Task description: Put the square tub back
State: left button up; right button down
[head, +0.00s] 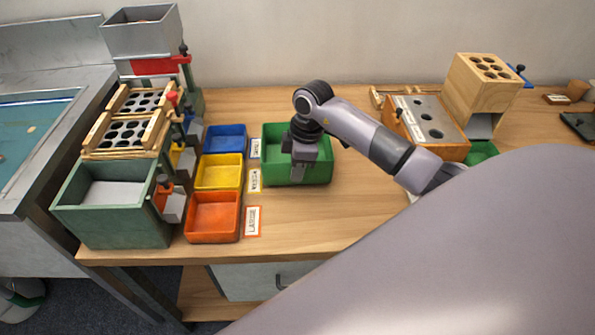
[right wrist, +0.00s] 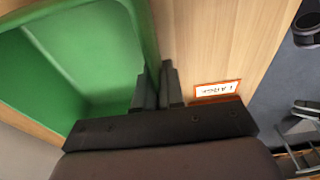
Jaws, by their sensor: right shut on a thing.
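The square green tub (head: 322,172) is on or just above the wooden table, right of the row of coloured trays. I cannot tell whether it touches the tabletop. Its inside looks empty in the right wrist view (right wrist: 95,45). My right gripper (head: 302,172) points down at the tub's near wall and is shut on it. In the right wrist view the two dark fingers (right wrist: 160,88) pinch the tub's rim. The gripper hides part of the tub's inside and near wall. My left gripper is not in view.
Blue (head: 225,137), yellow (head: 219,172) and orange (head: 213,217) trays stand left of the tub, with label cards such as LARGE (head: 252,221) between. A wooden tower (head: 480,95) with a green container (head: 482,152) stands right. Bare tabletop (head: 300,220) lies in front.

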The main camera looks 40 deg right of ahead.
jog(key=shift+f, duration=0.45)
jog(key=shift+f, duration=0.15)
jog(key=c, duration=1.2)
grip_release()
jog(key=shift+c, duration=0.2)
jog(key=r, duration=0.4)
jog(key=d+r, duration=0.1)
jog(key=r, duration=0.3)
jog(key=s+r, duration=0.1)
jog(key=r, duration=0.3)
jog(key=shift+d+r+p, duration=0.1)
jog(key=shift+d+p, duration=0.2)
jog(key=shift+d, duration=0.05)
